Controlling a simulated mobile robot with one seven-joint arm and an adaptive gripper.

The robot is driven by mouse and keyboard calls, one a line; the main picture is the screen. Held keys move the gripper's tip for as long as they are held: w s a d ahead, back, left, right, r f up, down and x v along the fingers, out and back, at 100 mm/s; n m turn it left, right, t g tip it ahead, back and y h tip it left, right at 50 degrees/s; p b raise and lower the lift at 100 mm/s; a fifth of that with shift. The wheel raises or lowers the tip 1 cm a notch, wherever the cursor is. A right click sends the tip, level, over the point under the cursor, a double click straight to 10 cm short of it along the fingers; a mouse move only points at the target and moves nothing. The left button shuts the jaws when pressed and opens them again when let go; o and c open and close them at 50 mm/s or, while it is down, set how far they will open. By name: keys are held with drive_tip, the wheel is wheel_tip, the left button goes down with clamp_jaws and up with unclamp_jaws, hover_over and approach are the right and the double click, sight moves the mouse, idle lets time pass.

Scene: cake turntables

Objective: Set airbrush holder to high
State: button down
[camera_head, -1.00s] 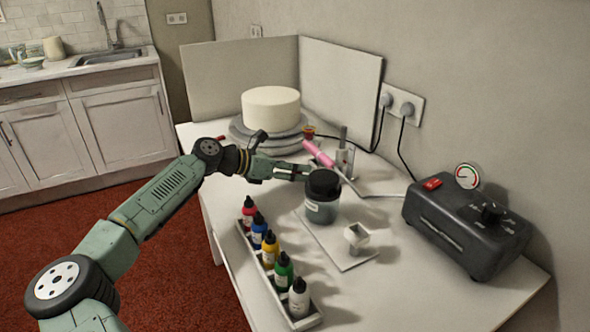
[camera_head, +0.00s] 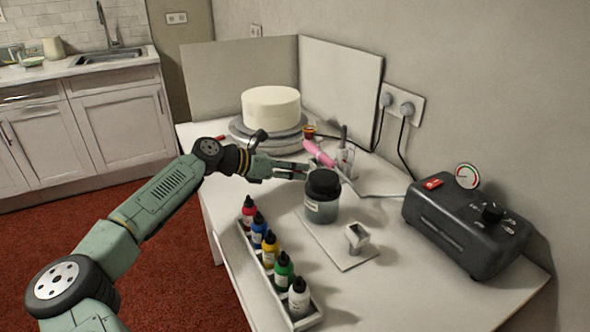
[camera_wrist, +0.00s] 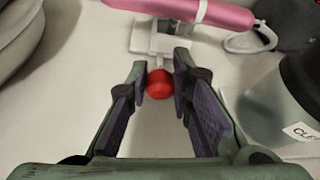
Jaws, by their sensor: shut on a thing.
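The airbrush holder is a white stand (camera_wrist: 160,38) with a red knob (camera_wrist: 159,84) on its near side, in the wrist view. A pink airbrush (camera_wrist: 200,12) lies across its top; the airbrush (camera_head: 318,153) also shows in the head view, tilted. My gripper (camera_wrist: 160,84) is shut on the red knob, with one finger at each side of it. In the head view my gripper (camera_head: 306,170) is beside the dark-lidded jar, and the knob is hidden there. I cannot read any height marks on the holder.
A dark-lidded jar (camera_head: 322,207) stands close to the right of my fingers. A white cake (camera_head: 270,108) on a grey turntable (camera_head: 242,131) is behind my gripper. Several paint bottles (camera_head: 271,250) stand in a tray nearer. A black compressor (camera_head: 455,225) is at the right.

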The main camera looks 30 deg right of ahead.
drive_tip(key=shift+w+r+p, duration=0.1)
drive_tip(key=shift+r+p, duration=0.3)
drive_tip(key=shift+r, duration=2.15)
drive_tip(key=c, duration=1.6)
unclamp_jaws()
drive_tip(key=shift+o, duration=0.7)
drive_tip(key=shift+a, duration=0.15)
drive_tip(key=v, duration=1.1)
drive_tip(key=shift+a, duration=0.35)
drive_tip(key=shift+r, duration=0.1)
